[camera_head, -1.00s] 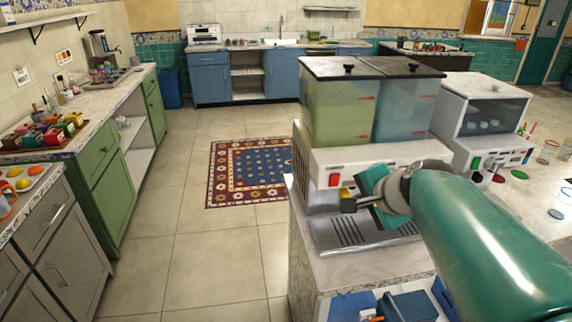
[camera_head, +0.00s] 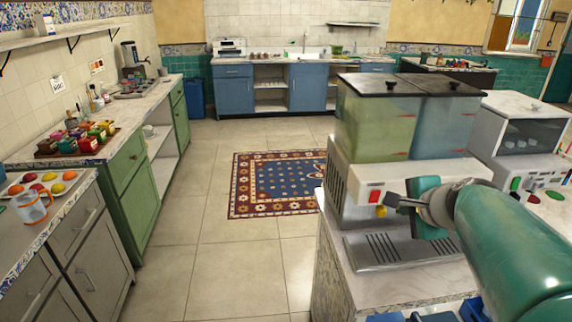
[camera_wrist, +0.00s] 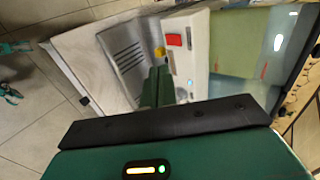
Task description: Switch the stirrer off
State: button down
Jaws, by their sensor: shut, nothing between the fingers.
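A white dispenser (camera_head: 352,180) with two clear tanks, one green (camera_head: 378,125) and one bluish (camera_head: 445,125), stands on the counter at the right. Its front has a red switch (camera_head: 375,196) and a yellow knob (camera_head: 381,211). In the wrist view the red switch (camera_wrist: 174,40) and yellow knob (camera_wrist: 160,52) show just beyond the fingers. My gripper (camera_head: 393,201) is shut and empty, close in front of the panel, just right of the switch in the head view. I cannot tell whether it touches, or which way the switch is set.
A drip tray (camera_head: 395,246) lies below my gripper. A second white machine (camera_head: 500,130) with a green button stands to the right. The patterned rug (camera_head: 270,185) and tiled floor lie left of the counter. Green and grey cabinets line the left wall.

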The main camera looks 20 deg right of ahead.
jog(key=d, duration=0.1)
send_near(376, 191)
jog(key=w+f, duration=0.1)
jog(key=f, duration=0.1)
jog(key=w+f, duration=0.1)
jog(key=f, duration=0.1)
jog(key=w+d+f, duration=0.1)
jog(key=f, duration=0.1)
jog(key=shift+w, duration=0.35)
jog(key=shift+w+d+r, duration=0.1)
jog(key=shift+w+d, duration=0.05)
jog(key=shift+w, duration=0.25)
jog(key=shift+w, duration=0.1)
jog(key=shift+w+d+r, duration=0.1)
jog(key=shift+w, duration=0.1)
jog(key=shift+r, duration=0.8)
